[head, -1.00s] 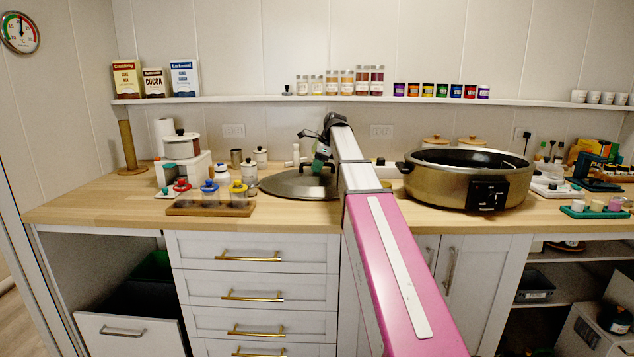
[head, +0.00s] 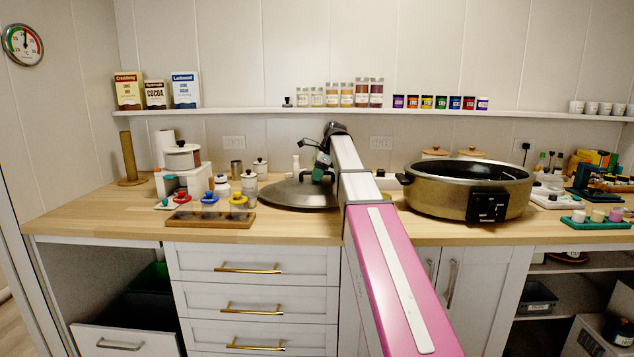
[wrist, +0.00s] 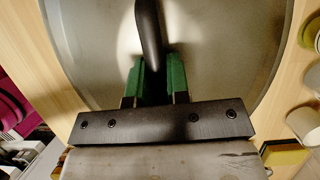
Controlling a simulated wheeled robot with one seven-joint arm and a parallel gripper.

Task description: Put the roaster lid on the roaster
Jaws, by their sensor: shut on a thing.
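The roaster lid (head: 285,197) is a wide grey metal disc with a dark arched handle (wrist: 150,40). It is at the middle of the counter, left of the roaster; I cannot tell whether it touches the wood. My gripper (head: 322,168) is over the lid, shut on its handle. In the wrist view the green fingers of my gripper (wrist: 158,75) stand on both sides of the handle. The roaster (head: 440,200) is a large bronze oval pan with a dark inside, uncovered, on the counter to the right. My arm hides the counter between lid and roaster.
A wooden tray (head: 182,219) with several colored-knob pieces sits left of the lid. Canisters (head: 260,169) stand behind it. A shelf (head: 350,112) of jars runs above. A green tray (head: 594,220) and other items crowd the right of the roaster.

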